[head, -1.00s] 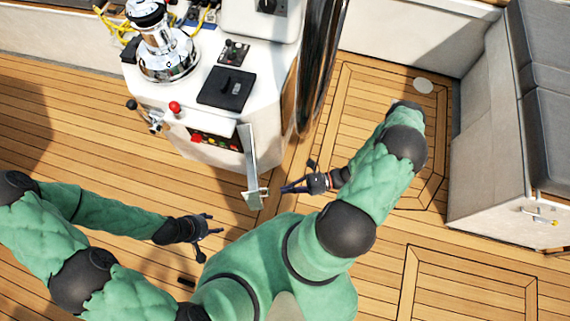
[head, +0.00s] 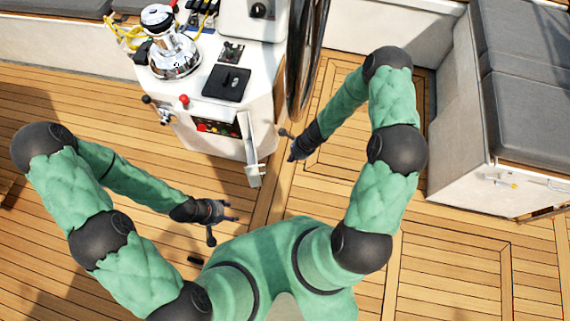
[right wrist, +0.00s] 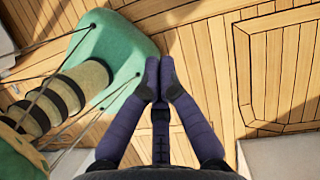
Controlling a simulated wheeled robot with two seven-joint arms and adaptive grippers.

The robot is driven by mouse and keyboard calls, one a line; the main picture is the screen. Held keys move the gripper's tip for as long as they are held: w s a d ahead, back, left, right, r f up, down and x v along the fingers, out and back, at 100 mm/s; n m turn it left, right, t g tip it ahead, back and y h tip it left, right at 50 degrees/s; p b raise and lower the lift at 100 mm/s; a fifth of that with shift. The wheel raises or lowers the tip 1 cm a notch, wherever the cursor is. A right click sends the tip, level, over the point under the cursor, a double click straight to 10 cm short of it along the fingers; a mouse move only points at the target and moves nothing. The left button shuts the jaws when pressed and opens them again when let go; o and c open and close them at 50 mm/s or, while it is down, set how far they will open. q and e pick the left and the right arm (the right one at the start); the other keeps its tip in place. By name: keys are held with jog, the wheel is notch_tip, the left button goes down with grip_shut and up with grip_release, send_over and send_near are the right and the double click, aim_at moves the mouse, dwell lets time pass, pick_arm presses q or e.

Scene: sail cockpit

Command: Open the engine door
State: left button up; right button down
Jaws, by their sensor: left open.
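The engine door (head: 249,140) appears as a narrow pale panel standing out from the front of the white console, with a metal latch piece at its near end (head: 254,175). It looks swung outward; its exact angle is hard to judge. My right gripper (head: 293,156) is just right of the door, apart from it in the head view. In the right wrist view its purple fingers (right wrist: 159,78) meet at the tips, with nothing visible between them. My left gripper (head: 232,212) is open and empty over the deck, below and left of the door.
The white console (head: 212,135) carries a chrome compass (head: 172,55), a red-knobbed lever (head: 184,100) and a dark panel (head: 227,83). The steering wheel (head: 305,60) stands right of the console. A grey-cushioned bench (head: 530,90) is at right. The wooden deck left of the console is clear.

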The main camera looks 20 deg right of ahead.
jog(key=w+a+f+b, duration=0.2)
jog(key=a+f+b, duration=0.2)
jog(key=a+f, duration=0.3)
jog(key=shift+w+f+b, duration=0.35)
jog(key=shift+f+b, duration=0.05)
jog(key=shift+f, duration=0.55)
